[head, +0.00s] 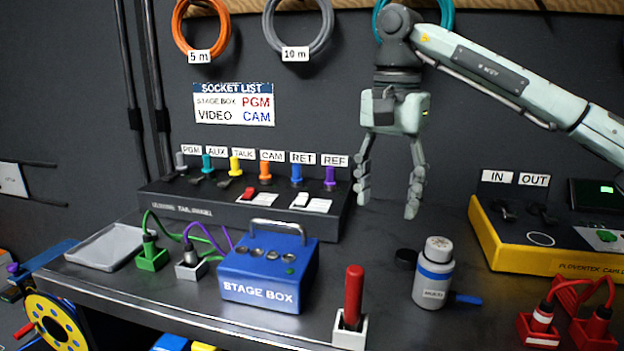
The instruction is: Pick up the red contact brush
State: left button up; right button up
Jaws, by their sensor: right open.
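The red contact brush (353,295) stands upright in a small white holder (350,333) near the front edge of the table. Only its red handle shows; its lower end is hidden in the holder. My right gripper (388,199) points down with its fingers apart and empty. It hangs above and behind the brush, in front of the dark wall, and touches nothing that I can see. My left gripper is not in view.
A blue stage box (262,290) stands left of the brush. A yellow-sided unit (520,258) and red plugs (540,328) are farther right. A grey tray (104,247) lies far left.

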aim_at(354, 281)
jog(key=k+j, duration=0.15)
jog(key=j, duration=0.25)
jog(key=k+j, duration=0.15)
jog(key=j, duration=0.25)
jog(key=k+j, duration=0.1)
jog(key=j, duration=0.3)
jog(key=k+j, duration=0.15)
jog(key=j, duration=0.2)
jog(key=k+j, duration=0.15)
jog(key=j, duration=0.25)
jog(key=k+j, duration=0.15)
jog(key=j, duration=0.25)
